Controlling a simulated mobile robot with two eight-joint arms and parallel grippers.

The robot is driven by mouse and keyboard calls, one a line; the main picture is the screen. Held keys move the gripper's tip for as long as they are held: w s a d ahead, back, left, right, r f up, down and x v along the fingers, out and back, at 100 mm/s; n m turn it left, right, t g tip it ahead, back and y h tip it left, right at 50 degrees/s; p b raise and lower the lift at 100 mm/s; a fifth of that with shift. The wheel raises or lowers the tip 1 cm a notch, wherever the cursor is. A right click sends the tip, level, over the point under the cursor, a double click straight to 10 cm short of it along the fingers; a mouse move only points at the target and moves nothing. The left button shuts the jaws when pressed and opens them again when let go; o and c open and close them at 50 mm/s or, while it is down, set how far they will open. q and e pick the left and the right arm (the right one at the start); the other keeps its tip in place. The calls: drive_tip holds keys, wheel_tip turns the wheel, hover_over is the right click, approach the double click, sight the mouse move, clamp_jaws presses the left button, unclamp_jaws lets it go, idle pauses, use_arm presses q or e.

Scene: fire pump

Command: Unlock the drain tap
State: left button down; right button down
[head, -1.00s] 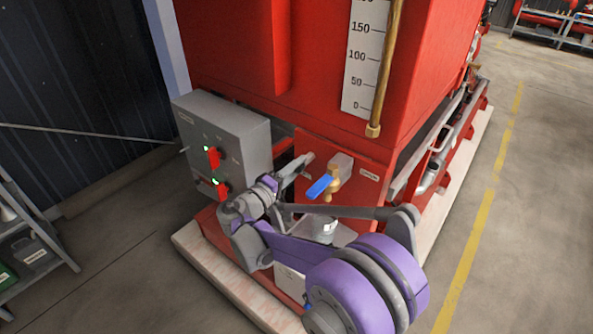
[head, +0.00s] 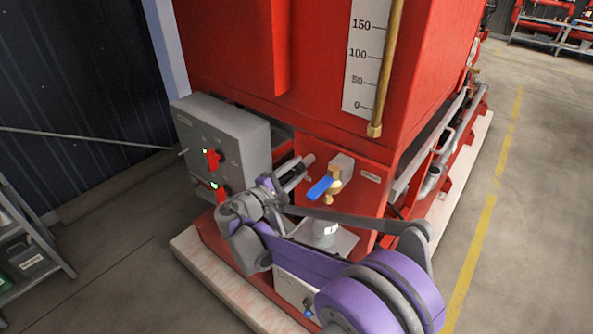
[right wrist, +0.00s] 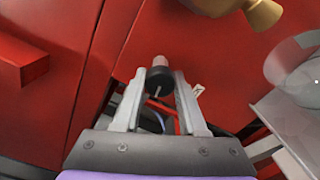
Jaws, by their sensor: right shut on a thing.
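The brass drain tap (head: 334,186) with its blue lever (head: 320,188) sits on the red panel below the tank. Its brass body also shows at the top of the right wrist view (right wrist: 262,12). My right gripper (head: 296,170) is just left of the tap, in front of the red panel. In the right wrist view its two fingers (right wrist: 161,82) are closed around a small dark round knob (right wrist: 158,79) with a light grey end. The same part looks like a short grey cylinder (head: 307,160) in the head view. My left gripper is not in view.
A grey control box (head: 222,145) with red switches stands left of my right gripper. A brass pipe (head: 386,70) and a white level scale (head: 363,55) are above. A grey shelf (head: 28,245) is at the far left. Clear floor lies to the right.

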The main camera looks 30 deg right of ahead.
idle(0.4)
drive_tip(key=shift+c, duration=2.3)
unclamp_jaws()
drive_tip(key=b+v, duration=0.1)
drive_tip(key=v, duration=1)
